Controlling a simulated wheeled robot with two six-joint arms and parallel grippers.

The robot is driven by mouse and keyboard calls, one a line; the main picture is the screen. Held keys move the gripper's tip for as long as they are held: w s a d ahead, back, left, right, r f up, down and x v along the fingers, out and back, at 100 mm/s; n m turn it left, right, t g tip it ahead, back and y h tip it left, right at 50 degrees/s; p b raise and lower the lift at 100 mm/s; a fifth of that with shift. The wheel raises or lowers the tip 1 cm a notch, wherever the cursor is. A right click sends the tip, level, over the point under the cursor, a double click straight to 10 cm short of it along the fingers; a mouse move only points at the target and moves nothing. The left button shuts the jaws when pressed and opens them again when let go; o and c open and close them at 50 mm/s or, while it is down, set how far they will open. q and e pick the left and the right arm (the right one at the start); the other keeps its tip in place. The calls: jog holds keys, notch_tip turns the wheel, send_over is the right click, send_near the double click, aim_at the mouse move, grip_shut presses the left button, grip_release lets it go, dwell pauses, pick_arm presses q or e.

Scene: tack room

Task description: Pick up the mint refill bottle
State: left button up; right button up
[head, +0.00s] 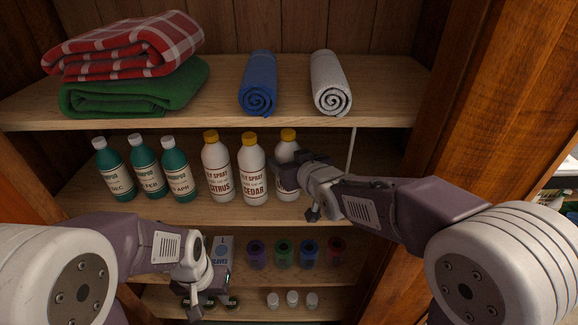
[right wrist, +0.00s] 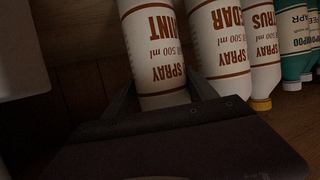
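The mint refill bottle (head: 287,188) is white with a yellow cap and stands upright at the right end of the bottle row on the middle shelf. The right wrist view shows its MINT label (right wrist: 158,45) upside down; the cap end is hidden behind my gripper. My right gripper (head: 292,170) is at the bottle's upper half, with one finger on each side of it in the wrist view (right wrist: 162,88). The fingers look open around the bottle; I cannot tell whether they touch it. My left gripper (head: 205,297) hangs low in front of the lower shelves, open and empty.
A cedar bottle (head: 253,175) and a citrus bottle (head: 217,170) stand left of it, then several green shampoo bottles (head: 146,170). Rolled towels (head: 330,82) and folded blankets (head: 125,65) lie on the shelf above. Coloured jars (head: 284,253) stand below.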

jog(key=shift+w+a+f+p, duration=0.2)
jog(key=shift+w+a+p, duration=0.15)
jog(key=shift+w+a, duration=0.2)
jog(key=shift+w+f, duration=0.15)
jog(key=shift+w, duration=0.3)
jog(key=c, duration=0.5)
grip_shut()
jog(key=shift+r, duration=0.25)
